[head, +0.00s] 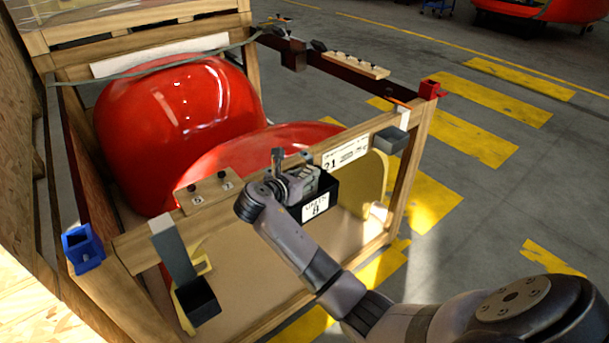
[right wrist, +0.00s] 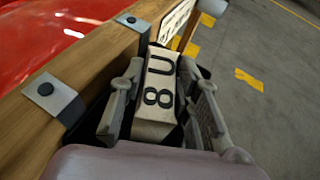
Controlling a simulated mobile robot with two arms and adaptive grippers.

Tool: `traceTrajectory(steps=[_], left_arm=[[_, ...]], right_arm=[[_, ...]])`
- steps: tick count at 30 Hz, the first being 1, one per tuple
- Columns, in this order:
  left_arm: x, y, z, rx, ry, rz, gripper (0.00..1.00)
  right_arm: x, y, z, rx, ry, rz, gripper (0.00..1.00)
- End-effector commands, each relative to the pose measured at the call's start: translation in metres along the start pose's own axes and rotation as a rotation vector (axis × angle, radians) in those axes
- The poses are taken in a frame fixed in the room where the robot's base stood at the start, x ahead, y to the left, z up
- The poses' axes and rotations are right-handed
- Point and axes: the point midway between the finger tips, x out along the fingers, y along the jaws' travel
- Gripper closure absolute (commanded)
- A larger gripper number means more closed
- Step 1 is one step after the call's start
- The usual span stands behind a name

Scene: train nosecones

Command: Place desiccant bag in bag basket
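In the right wrist view a pale desiccant bag (right wrist: 158,95), marked "8 U", stands between the fingers of my right gripper (right wrist: 165,85). The left finger is close against it; a dark gap shows by the right finger. In the head view my right gripper (head: 299,177) is at a black bag basket (head: 331,190) hung on the crate's front beam. A white label reading "UNITS 8" (head: 315,207) shows at the basket's front; I cannot tell whether it is on the bag. The bag appears to be at or inside the basket. My left gripper is not in view.
The wooden crate (head: 130,252) holds red nosecones (head: 180,115). Another dark basket (head: 198,300) hangs at lower left, and a grey holder (head: 389,140) is at the right corner. A blue bracket (head: 82,248) sits on the left corner. Open floor lies to the right.

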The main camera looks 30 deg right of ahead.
Motion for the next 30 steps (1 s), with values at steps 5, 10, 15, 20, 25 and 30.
traceTrajectory(steps=[5, 10, 15, 20, 25, 30], left_arm=[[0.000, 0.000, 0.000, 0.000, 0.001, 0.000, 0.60], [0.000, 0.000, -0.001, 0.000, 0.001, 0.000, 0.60], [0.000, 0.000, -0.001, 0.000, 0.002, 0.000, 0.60], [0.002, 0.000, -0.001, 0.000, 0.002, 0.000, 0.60], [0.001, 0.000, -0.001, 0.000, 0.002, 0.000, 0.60], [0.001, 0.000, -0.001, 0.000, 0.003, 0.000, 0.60]], right_arm=[[0.000, 0.000, 0.000, 0.000, 0.000, -0.001, 0.57], [0.000, 0.000, 0.000, -0.001, 0.000, -0.001, 0.51], [0.000, 0.000, 0.000, -0.001, 0.000, -0.001, 0.51], [-0.005, 0.000, 0.002, -0.001, 0.001, 0.001, 0.51], [-0.034, 0.001, 0.002, 0.001, 0.002, 0.004, 0.51], [-0.072, 0.001, 0.002, 0.001, 0.002, 0.003, 0.51]])
